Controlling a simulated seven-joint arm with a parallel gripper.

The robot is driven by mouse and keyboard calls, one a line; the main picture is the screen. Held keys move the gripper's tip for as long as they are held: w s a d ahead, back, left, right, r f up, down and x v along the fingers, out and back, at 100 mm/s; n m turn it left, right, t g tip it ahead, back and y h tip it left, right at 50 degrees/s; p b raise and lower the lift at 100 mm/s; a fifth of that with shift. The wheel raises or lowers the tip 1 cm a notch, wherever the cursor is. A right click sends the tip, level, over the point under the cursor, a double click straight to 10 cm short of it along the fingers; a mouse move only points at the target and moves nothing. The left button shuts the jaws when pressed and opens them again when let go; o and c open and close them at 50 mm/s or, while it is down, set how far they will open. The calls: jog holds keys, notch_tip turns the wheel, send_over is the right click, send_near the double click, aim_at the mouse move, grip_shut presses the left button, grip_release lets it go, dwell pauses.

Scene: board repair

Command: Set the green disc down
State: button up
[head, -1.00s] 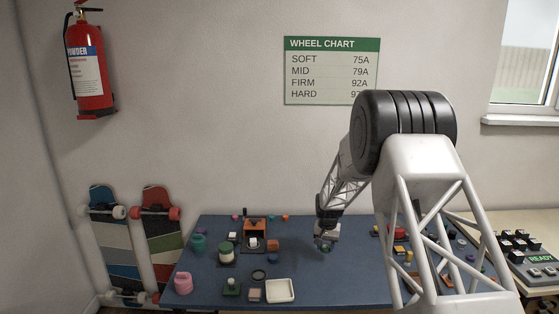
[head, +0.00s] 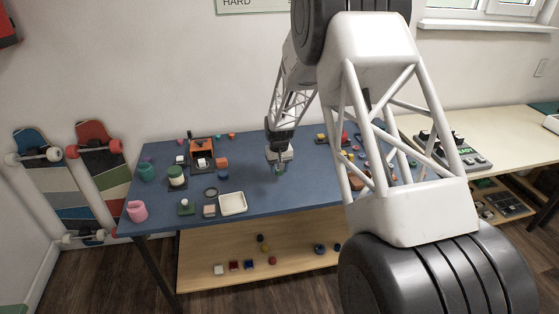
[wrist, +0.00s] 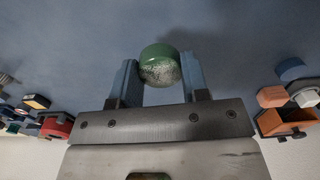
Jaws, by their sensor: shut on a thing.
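My gripper (wrist: 160,80) is shut on the green disc (wrist: 160,58), which sits between the two blue-grey fingers in the wrist view. The disc has a green rim and a rough greyish face. In the head view my gripper (head: 278,168) points down over the middle of the blue table (head: 310,175). A bit of green shows at its fingertips there. I cannot tell whether the disc touches the table.
A cream tray (head: 233,203), a dark ring (head: 211,191) and an orange machine (head: 202,150) are left of my gripper. Several small coloured parts lie to the right. The table just around my gripper looks clear. A lower shelf (head: 290,250) holds several small pieces.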

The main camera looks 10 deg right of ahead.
jog(key=shift+s+d+f+n, duration=0.15)
jog(key=shift+s+n, duration=0.45)
jog(key=shift+s, duration=0.55)
jog(key=shift+s+d+f+n, duration=0.15)
jog(key=shift+s+n, duration=0.45)
jog(key=shift+s, duration=0.5)
jog(key=shift+w, duration=0.15)
jog(key=w, duration=0.5)
jog(key=w+f, duration=0.1)
jog(key=w, duration=0.9)
jog(key=shift+w+d+f, duration=0.15)
jog(key=shift+w+f, duration=0.05)
jog(key=shift+w, duration=0.2)
jog(key=shift+f, duration=0.1)
jog(key=shift+f, duration=1.7)
jog(key=shift+f, duration=0.1)
jog(key=o, duration=0.9)
